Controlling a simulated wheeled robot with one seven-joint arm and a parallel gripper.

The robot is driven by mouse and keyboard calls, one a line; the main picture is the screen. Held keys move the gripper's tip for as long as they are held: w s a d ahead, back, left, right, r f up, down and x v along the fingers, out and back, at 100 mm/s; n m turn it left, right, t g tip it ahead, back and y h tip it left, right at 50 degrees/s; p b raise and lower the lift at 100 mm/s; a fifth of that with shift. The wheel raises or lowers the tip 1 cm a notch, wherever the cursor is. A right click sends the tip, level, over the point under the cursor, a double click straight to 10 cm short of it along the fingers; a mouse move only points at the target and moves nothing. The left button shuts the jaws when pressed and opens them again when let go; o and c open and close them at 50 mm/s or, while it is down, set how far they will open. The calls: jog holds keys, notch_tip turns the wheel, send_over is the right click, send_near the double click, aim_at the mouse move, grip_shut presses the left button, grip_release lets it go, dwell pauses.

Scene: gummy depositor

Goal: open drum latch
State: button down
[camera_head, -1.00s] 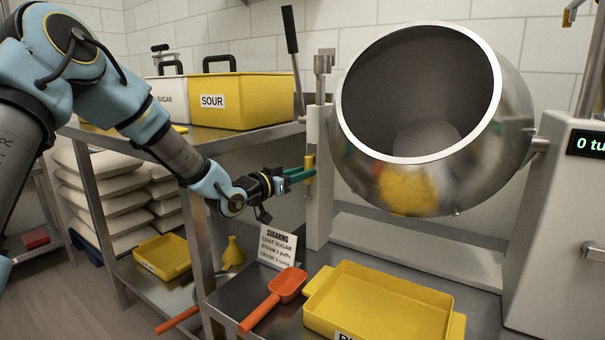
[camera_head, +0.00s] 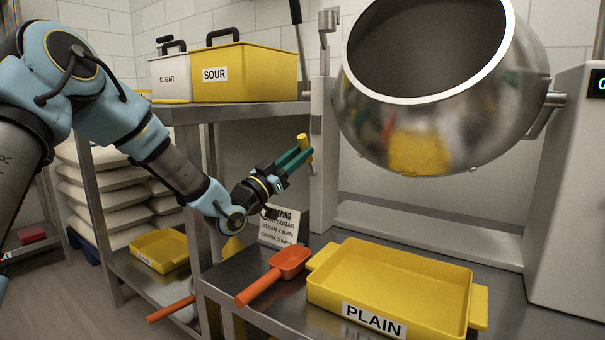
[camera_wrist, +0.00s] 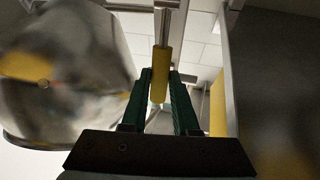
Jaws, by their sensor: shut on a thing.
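The metal drum (camera_head: 430,110) is tilted with its wide mouth facing up and left, on a grey stand. The drum latch handle (camera_head: 304,145) is a short yellow grip, leaning slightly, beside the light-grey post (camera_head: 323,150) left of the drum. My gripper (camera_head: 296,160) reaches it from the left with green fingers and is shut on it. In the wrist view the yellow handle (camera_wrist: 160,75) stands between the two green fingers (camera_wrist: 160,90), with a metal rod above it. The drum's shiny side (camera_wrist: 70,75) is blurred at left there. The latch's inner end cannot be made out.
A yellow PLAIN tray (camera_head: 385,255) and an orange scoop (camera_head: 275,272) lie on the metal table below. A sign card (camera_head: 280,228) stands close under my gripper. A yellow SOUR bin (camera_head: 245,72) sits on the upper shelf at left.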

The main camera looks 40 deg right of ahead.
jog(key=f+h+b, duration=0.1)
jog(key=b, duration=0.2)
jog(key=a+f+m+h+b, duration=0.1)
jog(key=h+b, duration=0.1)
jog(key=b, duration=0.1)
jog(key=shift+s+a+f+m+g+b, duration=0.1)
jog(key=shift+s+a+m+g+b, duration=0.1)
jog(key=shift+m+g+b, duration=0.15)
jog(key=shift+g, duration=0.25)
jog(key=c, duration=0.7)
grip_release()
jog(key=shift+a, duration=0.1)
jog(key=a+p, duration=0.1)
jog(key=a, duration=0.3)
jog(key=a+f+p, duration=0.1)
jog(key=a, duration=0.4)
jog(key=a+p, duration=0.2)
jog(key=a, duration=0.3)
jog(key=shift+f, duration=0.4)
jog(key=shift+w, duration=0.1)
